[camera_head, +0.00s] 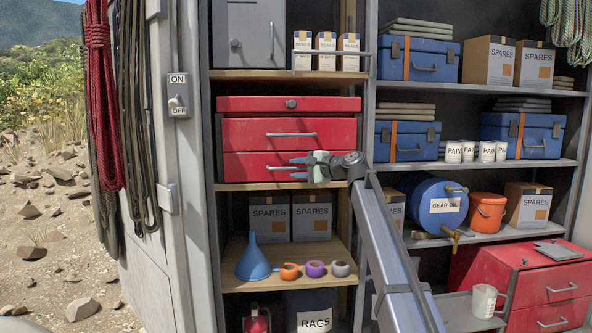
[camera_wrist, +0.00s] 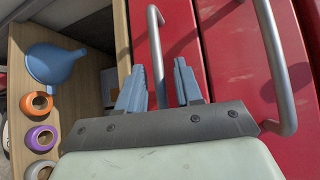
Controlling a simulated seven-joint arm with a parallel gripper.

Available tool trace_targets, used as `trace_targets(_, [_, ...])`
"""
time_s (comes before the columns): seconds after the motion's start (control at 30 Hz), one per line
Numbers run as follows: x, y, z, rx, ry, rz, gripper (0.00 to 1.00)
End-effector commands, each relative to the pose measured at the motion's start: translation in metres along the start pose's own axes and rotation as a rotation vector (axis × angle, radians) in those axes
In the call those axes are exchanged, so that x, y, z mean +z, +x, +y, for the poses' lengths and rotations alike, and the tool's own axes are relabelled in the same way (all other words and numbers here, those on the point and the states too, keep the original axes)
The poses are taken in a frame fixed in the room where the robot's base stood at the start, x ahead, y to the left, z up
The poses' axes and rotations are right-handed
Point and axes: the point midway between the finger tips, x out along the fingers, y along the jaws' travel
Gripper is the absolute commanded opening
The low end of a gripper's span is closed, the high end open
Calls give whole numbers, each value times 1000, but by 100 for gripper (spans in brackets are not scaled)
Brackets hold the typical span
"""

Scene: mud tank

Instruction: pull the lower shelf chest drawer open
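The red shelf chest stands on the wooden shelf, with its lower drawer (camera_head: 240,167) at the bottom. That drawer looks flush with the chest front. Its bar handle (camera_wrist: 156,45) runs up the wrist view between my fingers; in the head view only its left part (camera_head: 276,168) shows, and my gripper hides the rest. My gripper (camera_head: 292,167) is at this handle. In the wrist view my gripper (camera_wrist: 159,75) is open, one blue-grey finger on each side of the bar, with gaps visible. Contact with the bar cannot be made out.
The upper drawer's handle (camera_head: 291,134) sits just above; it also shows close by in the wrist view (camera_wrist: 275,65). Below are a blue funnel (camera_head: 254,262), tape rolls (camera_head: 315,268) and spares boxes (camera_head: 311,216). A shelf post (camera_head: 367,90) stands right of the chest.

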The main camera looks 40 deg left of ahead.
Motion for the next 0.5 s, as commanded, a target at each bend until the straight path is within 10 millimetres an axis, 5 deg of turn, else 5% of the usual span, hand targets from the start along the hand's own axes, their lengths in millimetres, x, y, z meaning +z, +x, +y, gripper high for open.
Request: trace_targets(0.5, [0,8,0,0,0,0,29])
